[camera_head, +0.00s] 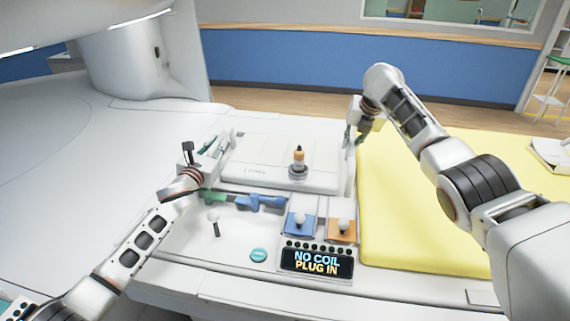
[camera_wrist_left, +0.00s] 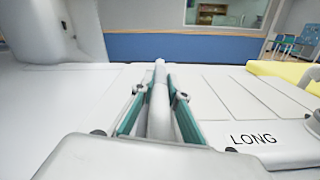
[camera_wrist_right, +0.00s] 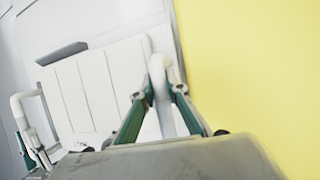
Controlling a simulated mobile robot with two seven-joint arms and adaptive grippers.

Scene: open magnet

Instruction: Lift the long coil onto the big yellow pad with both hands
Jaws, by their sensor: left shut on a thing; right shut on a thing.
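The long coil (camera_head: 262,176) is a flat white panel with grooves across it; its word LONG reads clearly in the left wrist view (camera_wrist_left: 225,110). It has a white bar handle at each end. My left gripper (camera_head: 228,142) is shut on the left handle (camera_wrist_left: 158,105). My right gripper (camera_head: 352,137) is shut on the right handle (camera_wrist_right: 162,95). The big yellow pad (camera_head: 430,200) lies to the right of the coil. The coil appears level beside the pad; whether it touches the white surface underneath, I cannot tell.
An orange-topped bottle-like object (camera_head: 298,162) stands at the coil in the head view. In front are a blue connector (camera_head: 262,202), blue (camera_head: 299,224) and orange (camera_head: 342,230) sockets, and a display (camera_head: 316,261) reading NO COIL PLUG IN. The yellow pad's visible top is clear.

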